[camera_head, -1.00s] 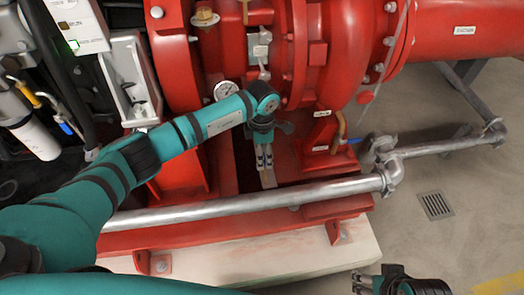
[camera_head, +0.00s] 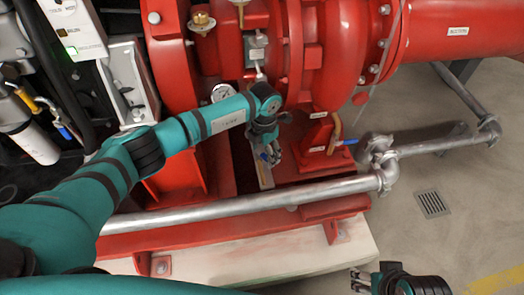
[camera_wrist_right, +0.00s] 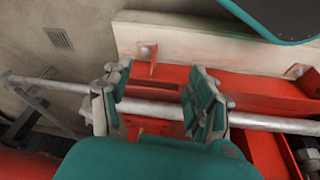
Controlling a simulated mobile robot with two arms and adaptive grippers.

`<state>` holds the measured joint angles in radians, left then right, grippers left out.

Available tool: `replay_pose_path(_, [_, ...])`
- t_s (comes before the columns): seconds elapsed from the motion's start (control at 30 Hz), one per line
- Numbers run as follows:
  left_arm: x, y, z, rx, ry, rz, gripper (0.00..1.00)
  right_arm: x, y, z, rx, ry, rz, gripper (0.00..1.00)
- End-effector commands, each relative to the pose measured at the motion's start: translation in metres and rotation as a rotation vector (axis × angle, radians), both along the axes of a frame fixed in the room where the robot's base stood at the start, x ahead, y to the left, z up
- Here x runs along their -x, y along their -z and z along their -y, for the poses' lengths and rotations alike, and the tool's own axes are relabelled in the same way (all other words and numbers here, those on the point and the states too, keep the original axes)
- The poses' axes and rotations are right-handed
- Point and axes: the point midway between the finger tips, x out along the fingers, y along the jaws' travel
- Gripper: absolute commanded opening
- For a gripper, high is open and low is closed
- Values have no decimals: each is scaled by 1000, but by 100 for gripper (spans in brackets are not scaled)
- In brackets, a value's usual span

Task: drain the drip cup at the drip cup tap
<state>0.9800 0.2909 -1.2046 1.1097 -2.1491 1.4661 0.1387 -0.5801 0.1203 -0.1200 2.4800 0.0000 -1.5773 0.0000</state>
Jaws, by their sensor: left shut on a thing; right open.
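My left gripper (camera_head: 271,157) is low beside the red pump, in front of the pump's red base. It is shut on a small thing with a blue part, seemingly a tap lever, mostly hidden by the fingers. The drip cup itself cannot be made out clearly. Another blue lever (camera_head: 348,142) on a small brass pipe stands to the right, by a red pump foot, apart from the gripper. My right gripper (camera_head: 362,281) is at the bottom edge of the head view. In the right wrist view its fingers (camera_wrist_right: 157,103) are open, with nothing held between them.
A grey metal pipe (camera_head: 245,203) runs across in front of the pump base. The red pump casing (camera_head: 335,60) rises behind the left gripper. A round gauge (camera_head: 223,92) is close to the left arm. A floor drain (camera_head: 433,204) lies in open floor at the right.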

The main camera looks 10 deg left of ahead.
Motion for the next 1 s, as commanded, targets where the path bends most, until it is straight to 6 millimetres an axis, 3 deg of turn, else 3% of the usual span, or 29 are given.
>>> replay_pose_path(1.0, [-24, -2, 4, 0, -887, 1, 36, -16, 90, -4, 2, -7, -51, 59])
